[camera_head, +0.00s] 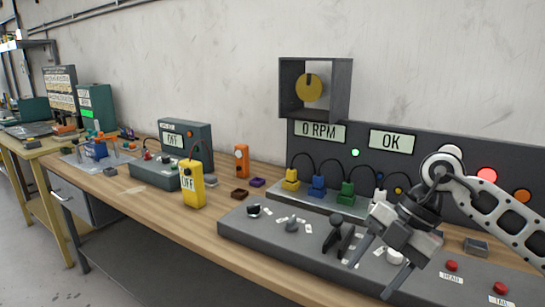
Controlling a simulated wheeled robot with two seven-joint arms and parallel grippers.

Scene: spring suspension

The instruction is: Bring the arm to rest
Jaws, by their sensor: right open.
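My right arm (500,212) comes in from the right over the grey control console. My right gripper (373,280) points down and to the left above the console's front part, its two fingers apart and nothing between them. It is close to a black lever (338,236) and a white round knob (394,257); I cannot tell whether it touches them. My left gripper is not in view.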

